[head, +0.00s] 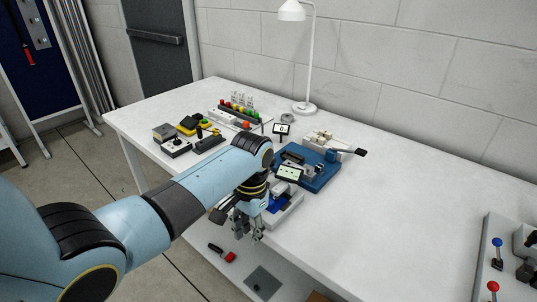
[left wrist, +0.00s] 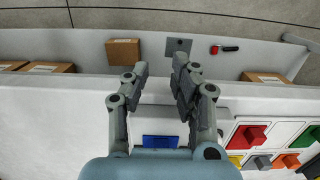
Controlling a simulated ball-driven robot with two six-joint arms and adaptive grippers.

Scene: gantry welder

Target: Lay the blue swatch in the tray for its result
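The blue swatch (head: 277,203) lies on a pale device at the table's front edge, partly hidden by my left arm. In the left wrist view the blue swatch (left wrist: 160,141) shows beyond the base of the fingers. My left gripper (head: 247,235) points down beside the device, near the table's front edge. In the left wrist view its fingers (left wrist: 160,66) are apart, with nothing between the tips. Coloured trays, including a red one (left wrist: 237,146), show at the lower right there, with small blocks in them. My right gripper is out of view.
A white lamp (head: 304,107) stands at the back. Cardboard boxes (left wrist: 123,52) and a red-handled tool (head: 222,252) lie below the tabletop. The tabletop's right middle is clear.

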